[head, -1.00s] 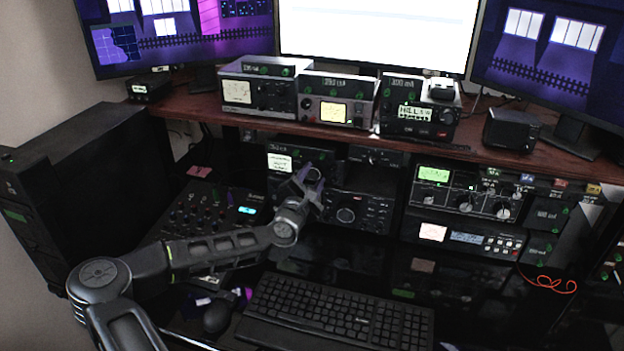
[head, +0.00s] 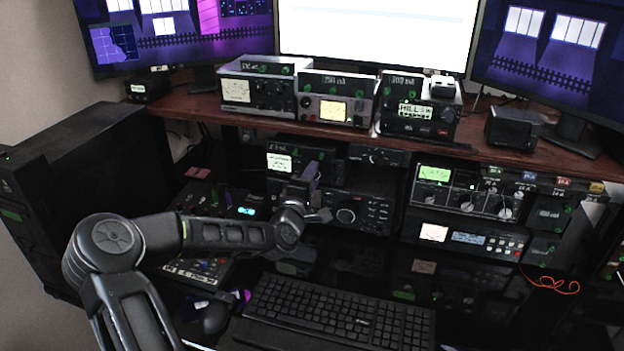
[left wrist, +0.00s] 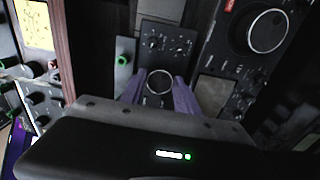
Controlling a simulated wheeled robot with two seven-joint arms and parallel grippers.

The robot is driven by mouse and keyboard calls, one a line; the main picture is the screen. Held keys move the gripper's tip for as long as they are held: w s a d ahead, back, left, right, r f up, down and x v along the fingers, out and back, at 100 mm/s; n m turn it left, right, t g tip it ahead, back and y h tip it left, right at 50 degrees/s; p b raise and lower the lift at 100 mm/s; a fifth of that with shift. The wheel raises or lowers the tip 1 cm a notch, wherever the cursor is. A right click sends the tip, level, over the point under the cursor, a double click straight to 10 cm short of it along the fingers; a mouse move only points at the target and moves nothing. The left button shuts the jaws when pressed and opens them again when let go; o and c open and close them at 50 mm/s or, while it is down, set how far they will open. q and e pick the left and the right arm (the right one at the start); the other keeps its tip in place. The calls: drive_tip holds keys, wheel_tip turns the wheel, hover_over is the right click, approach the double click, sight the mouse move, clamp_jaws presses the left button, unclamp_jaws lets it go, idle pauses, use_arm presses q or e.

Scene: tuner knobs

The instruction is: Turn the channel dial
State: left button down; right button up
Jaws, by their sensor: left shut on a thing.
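My left gripper (head: 311,172) reaches into the rack under the shelf, at the dark unit with a cream display (head: 279,162). In the left wrist view its two purple fingers (left wrist: 160,88) sit on either side of a round dial with a pale ring (left wrist: 160,82), on a dark panel with smaller knobs. The fingers are shut on this dial. In the head view the gripper hides the dial. I cannot read a channel label. My right gripper is in neither view.
A radio with a large dial (head: 346,215) sits just below; it also shows in the left wrist view (left wrist: 267,30). The wooden shelf (head: 200,108) with several meter units is above. A keyboard (head: 335,312) and mouse (head: 216,318) lie in front.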

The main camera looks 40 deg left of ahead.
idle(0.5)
use_arm(q)
drive_tip(key=c, duration=0.9)
unclamp_jaws()
